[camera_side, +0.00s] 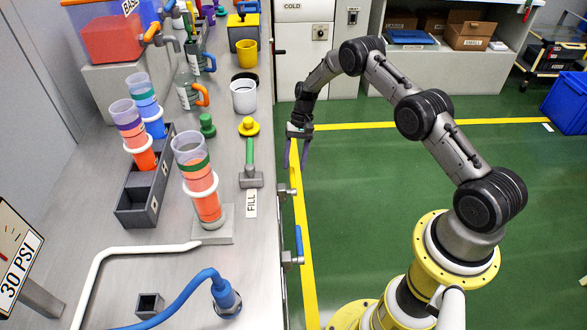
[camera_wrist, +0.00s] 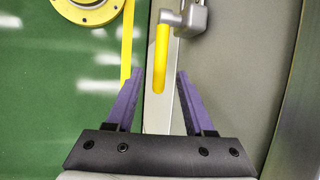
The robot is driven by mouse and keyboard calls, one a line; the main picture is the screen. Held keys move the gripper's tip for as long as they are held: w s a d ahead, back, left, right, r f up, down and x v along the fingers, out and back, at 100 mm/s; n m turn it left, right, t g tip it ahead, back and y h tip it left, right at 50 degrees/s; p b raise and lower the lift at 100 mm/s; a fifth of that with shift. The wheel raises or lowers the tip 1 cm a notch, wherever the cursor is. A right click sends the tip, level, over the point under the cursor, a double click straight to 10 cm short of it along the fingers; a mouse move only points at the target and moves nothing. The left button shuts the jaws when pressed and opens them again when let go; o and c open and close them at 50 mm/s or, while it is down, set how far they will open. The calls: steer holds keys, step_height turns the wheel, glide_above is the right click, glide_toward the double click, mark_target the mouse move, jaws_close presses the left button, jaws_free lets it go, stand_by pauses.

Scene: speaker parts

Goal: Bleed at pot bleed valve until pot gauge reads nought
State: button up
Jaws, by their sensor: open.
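My gripper (camera_side: 297,160) is open beside the bench's right edge, its purple fingers pointing down. In the wrist view, the fingers (camera_wrist: 155,80) stand apart, with the end of a yellow valve handle (camera_wrist: 160,58) showing between their tips. No contact is seen, and I cannot tell the depth. The handle hangs from a grey valve body (camera_wrist: 192,18). In the side view, a grey valve (camera_side: 284,192) sits on the bench edge just below my gripper, near a FILL label (camera_side: 251,204). Neither valve is marked as the bleed valve. A cut-off board (camera_side: 17,265) reads 30 PSI; its dial is mostly out of view.
Another valve with a blue handle (camera_side: 299,242) is lower on the same edge. Green floor (camera_side: 350,190) right of the bench is clear.

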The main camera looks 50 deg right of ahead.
mark_target(293, 181)
steer(key=shift+x, duration=1.35)
jaws_close()
steer(key=shift+d, duration=0.1)
stand_by(0.4)
